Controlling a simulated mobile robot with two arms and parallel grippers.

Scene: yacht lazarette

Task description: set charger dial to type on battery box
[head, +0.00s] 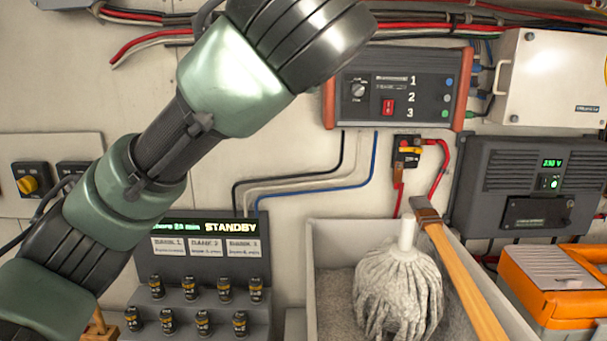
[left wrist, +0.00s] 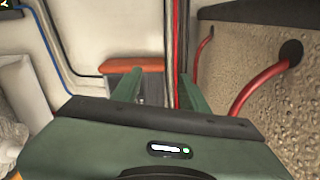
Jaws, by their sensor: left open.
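The charger (head: 397,90) is a dark grey unit with red-orange end caps on the wall. The dial's printed marks are too small to read. I cannot tell for certain which box is the battery box; a white box (head: 552,78) with a small unreadable label hangs right of the charger. My left gripper (left wrist: 158,80) is open and empty in the left wrist view, its fingers before an orange-edged unit. In the head view my left arm hides it. My right gripper is not in view.
A STANDBY display panel (head: 205,247) stands above several small batteries. A bin (head: 330,235) holds a mop (head: 398,285) and a wooden-handled tool (head: 465,275). A dark unit (head: 525,180) and an orange box (head: 555,285) are at right. Cables run along the wall.

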